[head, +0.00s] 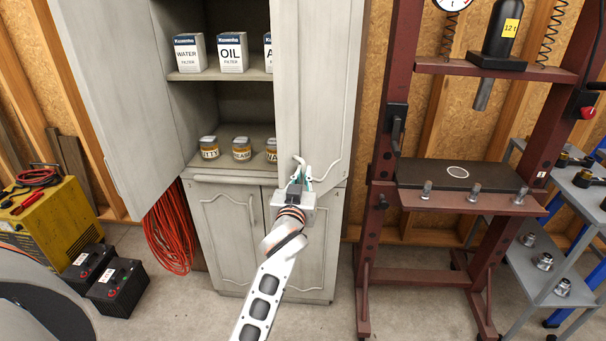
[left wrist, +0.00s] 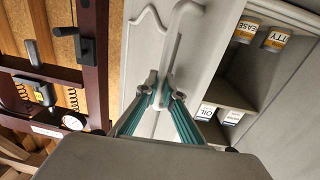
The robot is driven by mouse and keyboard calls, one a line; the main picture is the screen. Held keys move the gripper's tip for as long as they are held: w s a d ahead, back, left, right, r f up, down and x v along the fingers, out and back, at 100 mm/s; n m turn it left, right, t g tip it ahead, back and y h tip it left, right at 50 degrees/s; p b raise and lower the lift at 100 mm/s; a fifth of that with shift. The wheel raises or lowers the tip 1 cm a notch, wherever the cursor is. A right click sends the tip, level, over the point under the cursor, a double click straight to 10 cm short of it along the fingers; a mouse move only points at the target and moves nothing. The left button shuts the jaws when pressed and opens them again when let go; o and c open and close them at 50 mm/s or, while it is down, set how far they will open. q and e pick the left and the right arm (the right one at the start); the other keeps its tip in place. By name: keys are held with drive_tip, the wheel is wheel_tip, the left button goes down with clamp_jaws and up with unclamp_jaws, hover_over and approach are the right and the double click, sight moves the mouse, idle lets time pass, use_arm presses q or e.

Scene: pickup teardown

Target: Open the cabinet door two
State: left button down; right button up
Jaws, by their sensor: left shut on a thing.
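The grey cabinet (head: 222,103) stands ahead, its upper left door (head: 115,85) swung wide open. The upper right door (head: 318,75) covers the right part of the opening; I cannot tell exactly how far ajar it is. It also fills the middle of the left wrist view (left wrist: 142,60). My left gripper (head: 300,180) is at the lower part of this door, shut on its handle (head: 299,160). In the left wrist view the fingertips (left wrist: 160,90) close around the handle (left wrist: 177,40). My right gripper is not in view.
Filter boxes (head: 232,52) and labelled jars (head: 241,149) sit on the shelves. The lower doors (head: 225,225) look closed. A dark red press frame (head: 405,90) stands to the right. Orange cable (head: 170,230), black batteries (head: 118,287) and a yellow machine (head: 50,225) are on the left.

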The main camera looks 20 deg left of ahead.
use_arm(q)
drive_tip(key=shift+d+f, duration=0.1)
drive_tip(key=shift+d, duration=0.15)
idle(0.3)
drive_tip(key=c, duration=2.5)
unclamp_jaws()
